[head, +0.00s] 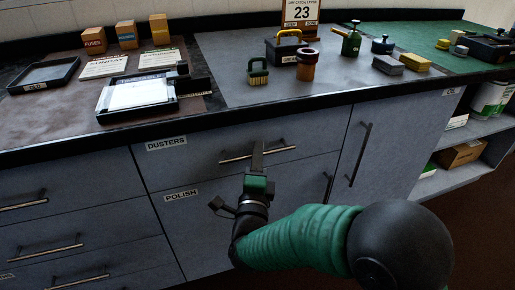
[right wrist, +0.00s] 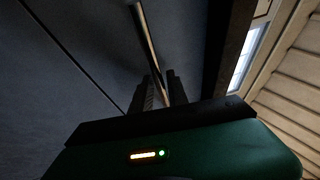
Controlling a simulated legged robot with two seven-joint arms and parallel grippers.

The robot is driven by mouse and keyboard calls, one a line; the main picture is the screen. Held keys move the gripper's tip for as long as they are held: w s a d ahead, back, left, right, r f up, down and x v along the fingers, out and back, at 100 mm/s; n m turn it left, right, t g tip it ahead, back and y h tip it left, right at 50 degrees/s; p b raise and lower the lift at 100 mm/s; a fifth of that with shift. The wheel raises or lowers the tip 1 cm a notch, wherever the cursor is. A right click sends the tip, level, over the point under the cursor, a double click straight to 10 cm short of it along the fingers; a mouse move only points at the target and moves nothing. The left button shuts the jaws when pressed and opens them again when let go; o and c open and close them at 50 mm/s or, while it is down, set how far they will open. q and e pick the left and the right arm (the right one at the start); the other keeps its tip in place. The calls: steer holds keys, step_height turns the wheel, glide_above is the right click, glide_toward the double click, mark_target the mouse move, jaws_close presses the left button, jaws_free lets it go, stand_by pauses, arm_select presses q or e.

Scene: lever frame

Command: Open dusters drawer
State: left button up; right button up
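The dusters drawer (head: 200,148) is the upper drawer with the DUSTERS label (head: 166,144). Its front looks flush with the cabinet, so it is closed. Its bar handle (head: 282,149) runs across the front. My right gripper (head: 257,152) is at the middle of this handle, fingers pointing at the drawer front. In the right wrist view the handle bar (right wrist: 146,35) passes between the two close fingers (right wrist: 161,88), which appear shut on it. The fingers hide part of the bar. My left gripper is not in view.
Below is the polish drawer (head: 180,215). A cupboard door with an upright handle (head: 360,155) is to the right, then open shelves (head: 465,175). Drawers with bar handles (head: 50,250) are to the left. The countertop (head: 225,85) above holds trays, boxes and tools.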

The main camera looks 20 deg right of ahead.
steer(key=shift+d, duration=0.1)
jaws_close()
steer(key=shift+d+f, duration=0.1)
steer(key=shift+f, duration=0.1)
stand_by(1.1)
